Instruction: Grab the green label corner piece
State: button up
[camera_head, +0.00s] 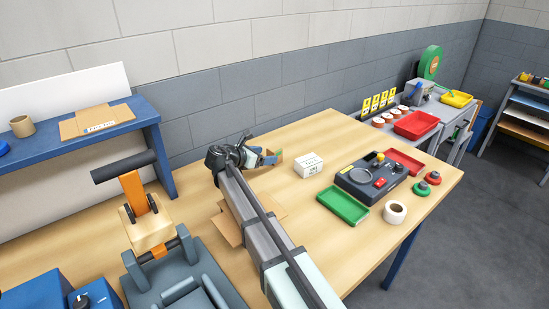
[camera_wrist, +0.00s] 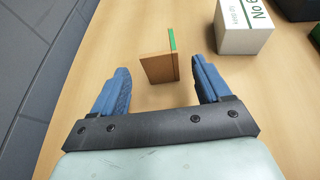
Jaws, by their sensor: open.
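The green label corner piece (camera_wrist: 159,69) is a small brown cardboard piece with a green strip along its right edge. In the wrist view it stands on the wooden table between and a little beyond the fingertips of my gripper (camera_wrist: 163,78). My gripper is open, with one blue padded finger on each side of the piece and a visible gap to both. In the head view the piece (camera_head: 275,160) shows just beyond my gripper (camera_head: 264,158), partly hidden by it.
A white box (camera_wrist: 243,27) with green print stands right of the piece; it also shows in the head view (camera_head: 309,165). A green tray (camera_head: 342,206), a dark device (camera_head: 371,180) and a tape roll (camera_head: 395,212) lie farther right. Flat cardboard (camera_head: 226,222) lies under my arm.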

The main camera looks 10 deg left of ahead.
aim_at(270, 154)
jog(key=shift+x, duration=1.9)
jog(key=shift+r, duration=0.15)
jog(key=shift+c, duration=0.3)
jog(key=c, duration=1)
jog(key=shift+o, duration=0.2)
